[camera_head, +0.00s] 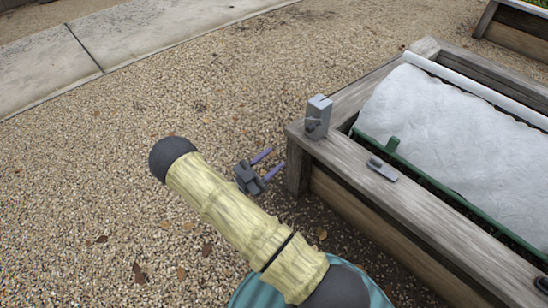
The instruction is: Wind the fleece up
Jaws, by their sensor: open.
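The white fleece (445,125) lies spread over the raised bed (410,210), slightly wrinkled. A white tube (478,90) runs along its far side. A small grey fitting (382,169) lies on the near rim. My gripper (275,161), with two purple fingers, is open and empty. It appears left of the corner post, below the housing in the picture, apart from both.
Gravel (200,120) surrounds the bed, with a few dry leaves and much free room on the left. A concrete path (140,40) crosses the upper left. Another wooden bed (512,30) stands at the top right. The bed's corner post (298,168) is close to my gripper.

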